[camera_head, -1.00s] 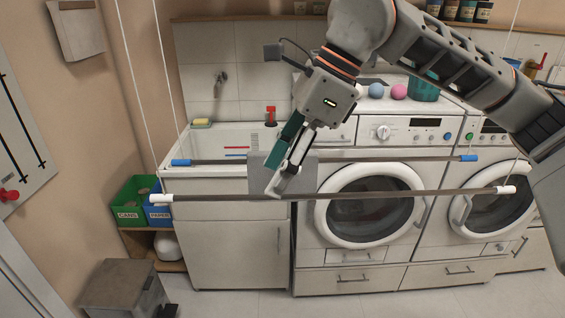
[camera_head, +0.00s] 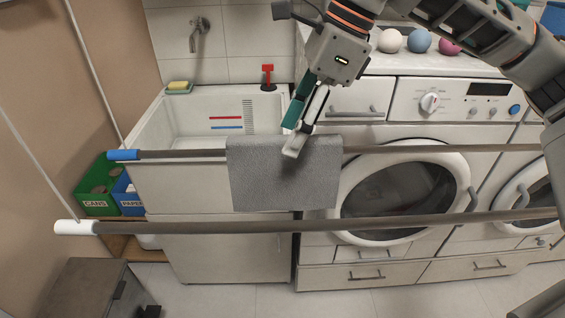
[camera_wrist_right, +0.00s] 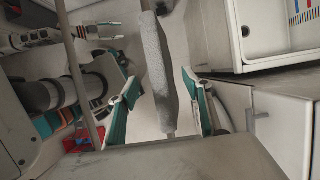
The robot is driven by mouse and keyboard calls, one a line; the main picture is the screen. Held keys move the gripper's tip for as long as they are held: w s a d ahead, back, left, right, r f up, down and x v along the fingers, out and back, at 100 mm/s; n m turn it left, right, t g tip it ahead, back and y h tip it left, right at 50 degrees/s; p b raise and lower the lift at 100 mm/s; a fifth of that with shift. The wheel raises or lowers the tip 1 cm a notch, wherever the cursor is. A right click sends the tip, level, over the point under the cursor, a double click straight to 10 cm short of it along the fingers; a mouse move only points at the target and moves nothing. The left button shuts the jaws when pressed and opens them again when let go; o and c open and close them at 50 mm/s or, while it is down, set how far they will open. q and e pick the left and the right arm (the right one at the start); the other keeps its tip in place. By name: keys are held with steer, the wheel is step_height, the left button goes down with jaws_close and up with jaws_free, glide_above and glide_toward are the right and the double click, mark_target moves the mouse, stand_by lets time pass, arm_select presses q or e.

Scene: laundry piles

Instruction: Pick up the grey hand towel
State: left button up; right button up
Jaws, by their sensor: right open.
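The grey hand towel (camera_head: 283,185) hangs folded over the rear rod (camera_head: 190,154), the one with the blue end cap, in front of the sink cabinet. My right gripper (camera_head: 292,138) is at the towel's top edge, pointing down, with its fingers apart. In the right wrist view the towel (camera_wrist_right: 157,75) runs as a narrow strip between the two open fingers of the right gripper (camera_wrist_right: 159,80), with gaps on both sides. My left gripper is not in the head view.
A front rod (camera_head: 200,227) with a white end cap crosses nearer and lower than the towel. The sink (camera_head: 160,120) and washing machine (camera_head: 415,130) stand behind. Green and blue bins (camera_head: 97,195) are at the left, and a grey box (camera_head: 95,290) is on the floor.

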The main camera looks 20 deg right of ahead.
mark_target(274, 164)
steer(key=x, duration=0.7)
steer(key=shift+a+f, duration=0.3)
steer(key=shift+a, duration=0.1)
steer(key=shift+f, duration=0.1)
steer(key=shift+f, duration=0.2)
stand_by(0.3)
steer(key=c, duration=1.2)
